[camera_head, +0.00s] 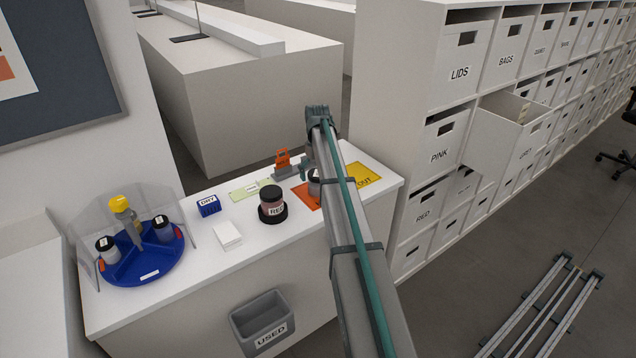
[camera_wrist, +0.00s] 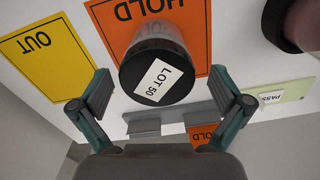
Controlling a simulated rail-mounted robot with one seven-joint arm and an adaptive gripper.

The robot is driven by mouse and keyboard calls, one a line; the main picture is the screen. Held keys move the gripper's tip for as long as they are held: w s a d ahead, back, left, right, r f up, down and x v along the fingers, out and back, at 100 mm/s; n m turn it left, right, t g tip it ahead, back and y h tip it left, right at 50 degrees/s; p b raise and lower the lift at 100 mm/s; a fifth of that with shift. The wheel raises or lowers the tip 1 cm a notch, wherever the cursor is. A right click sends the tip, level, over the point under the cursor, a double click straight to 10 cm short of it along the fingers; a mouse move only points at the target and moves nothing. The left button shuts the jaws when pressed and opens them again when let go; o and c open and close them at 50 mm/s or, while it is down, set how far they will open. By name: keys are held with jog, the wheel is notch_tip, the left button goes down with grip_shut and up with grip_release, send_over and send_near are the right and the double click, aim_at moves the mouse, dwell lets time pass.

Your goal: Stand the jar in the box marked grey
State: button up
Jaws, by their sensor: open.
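A jar with a black lid labelled "LOT 50" (camera_wrist: 158,78) stands on the orange HOLD mat (camera_wrist: 120,28). In the head view this jar (camera_head: 313,185) is partly hidden behind my arm. My gripper (camera_wrist: 160,92) is open and empty, with its fingers on either side of the lid in the picture; I see no contact. A box pulled out of the shelf (camera_head: 492,137) stands open at the right of the head view. Its front label is small and seems to read grey.
A grey USED bin (camera_head: 262,322) hangs in front. Other labelled boxes are closed.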

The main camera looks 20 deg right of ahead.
jog(key=shift+d+f+p, duration=0.15)
jog(key=shift+f+p, duration=0.5)
jog(key=shift+f, duration=1.5)
jog(key=c, duration=1.4)
jog(key=shift+o, duration=0.2)
jog(key=shift+r, duration=0.2)
